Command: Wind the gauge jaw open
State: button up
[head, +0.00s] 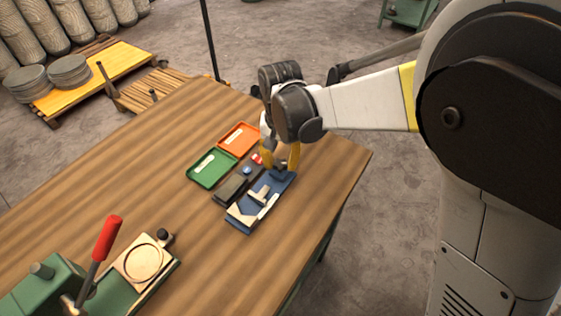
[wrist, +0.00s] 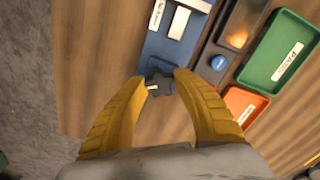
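The gauge (head: 258,204) is a blue base on the table with pale metal jaw pieces on top. Its metal block (wrist: 182,22) also shows in the wrist view, at the top. A dark, lobed knob (wrist: 160,84) with a small white mark sits at the gauge's near end in the wrist view. My gripper (wrist: 160,79) has its two yellow fingers one on each side of this knob, and their tips seem to touch it. In the head view my gripper (head: 280,166) points down at the gauge's far end. The knob is mostly hidden there.
A green tray (head: 211,168) and an orange tray (head: 238,140) lie left of the gauge. A dark block (head: 232,189) with a blue button (wrist: 219,62) lies right beside it. A green fixture with a red-handled lever (head: 106,238) stands at front left. The table middle is clear.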

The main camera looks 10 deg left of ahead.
jog(key=shift+n, duration=0.4)
jog(key=n, duration=0.3)
jog(key=shift+n+p, duration=0.3)
jog(key=shift+c, duration=0.2)
jog(key=n, duration=0.3)
jog(key=shift+n, duration=0.3)
jog(key=n, duration=0.3)
jog(key=shift+n+p, duration=0.3)
jog(key=n, duration=0.3)
jog(key=shift+n, duration=0.3)
jog(key=n, duration=1)
jog(key=shift+n+p, duration=0.3)
jog(key=shift+n, duration=2.1)
